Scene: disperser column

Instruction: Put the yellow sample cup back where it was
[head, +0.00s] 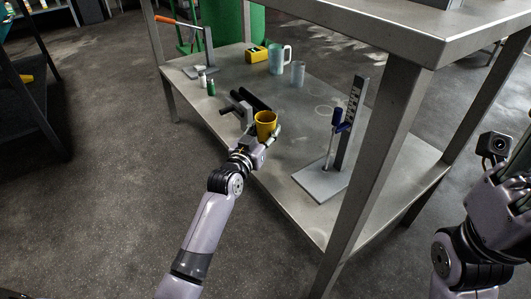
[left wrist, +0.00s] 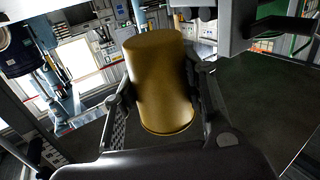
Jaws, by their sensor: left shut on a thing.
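The yellow sample cup (head: 266,120) is held by my left gripper (head: 267,135) at the front edge of the table's lower shelf. Its mouth faces up in the head view. In the left wrist view the cup (left wrist: 162,85) fills the space between the two fingers, which press on its sides. I cannot tell whether its base touches the shelf. My right arm shows at the right edge of the head view, and its gripper (head: 519,170) is cut off there, so its opening is unclear.
The steel shelf (head: 295,218) holds a stand with a scale and blue-handled tool (head: 340,130), a pale jug (head: 277,60), a clear cup (head: 298,73), a yellow box (head: 257,53), small bottles (head: 211,87) and a dark device (head: 243,106). A table leg (head: 385,150) stands between my arms.

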